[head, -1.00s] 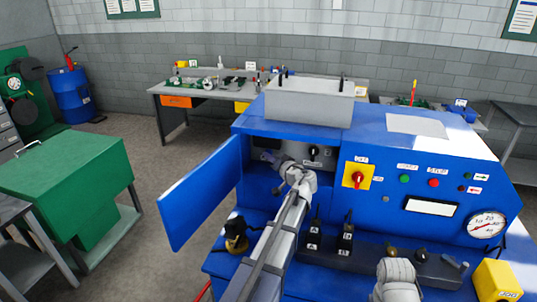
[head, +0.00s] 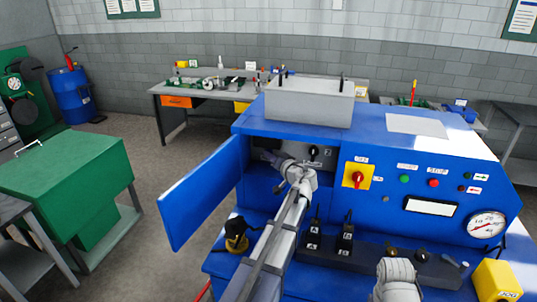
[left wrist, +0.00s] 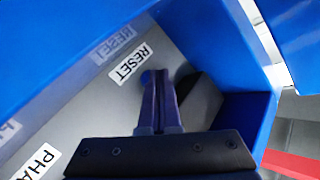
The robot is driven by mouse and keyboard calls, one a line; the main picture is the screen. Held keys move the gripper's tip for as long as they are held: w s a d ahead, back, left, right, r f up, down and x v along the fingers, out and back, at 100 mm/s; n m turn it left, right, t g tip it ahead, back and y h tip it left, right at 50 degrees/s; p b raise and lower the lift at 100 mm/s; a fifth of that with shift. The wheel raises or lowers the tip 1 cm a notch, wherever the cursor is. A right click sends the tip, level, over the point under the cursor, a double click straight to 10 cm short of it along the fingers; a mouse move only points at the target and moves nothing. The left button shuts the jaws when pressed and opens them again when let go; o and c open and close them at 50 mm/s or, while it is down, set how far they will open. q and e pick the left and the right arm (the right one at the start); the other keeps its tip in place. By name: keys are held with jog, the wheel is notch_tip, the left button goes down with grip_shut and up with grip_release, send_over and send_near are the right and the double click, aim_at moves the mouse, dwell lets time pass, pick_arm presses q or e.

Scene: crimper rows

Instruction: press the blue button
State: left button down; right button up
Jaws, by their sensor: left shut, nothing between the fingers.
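The blue button (left wrist: 147,77) sits on the grey panel below a white RESET label (left wrist: 131,63), inside the open compartment of the blue machine. It is partly hidden behind my fingertips in the left wrist view. My left gripper (left wrist: 161,78) is shut and empty, with its fingertips right at the button. I cannot tell whether they touch it. In the head view my left gripper (head: 270,158) reaches into the compartment behind the open blue door (head: 199,196), and the button cannot be made out. My right gripper is not in view; only part of that arm shows.
Blue compartment walls (left wrist: 215,45) stand close around the gripper. A black knob (head: 314,151) is on the panel to its right. A red knob on a yellow plate (head: 357,179), green (head: 404,179) and red buttons (head: 433,183) and a gauge (head: 487,225) are on the front.

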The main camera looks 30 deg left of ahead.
pick_arm(q)
jog(key=shift+s+d, duration=0.2)
jog(key=shift+s, duration=0.65)
jog(key=s, duration=0.2)
jog(key=s+d, duration=0.1)
jog(key=s, duration=0.2)
jog(key=shift+d, duration=0.1)
dwell(0.9)
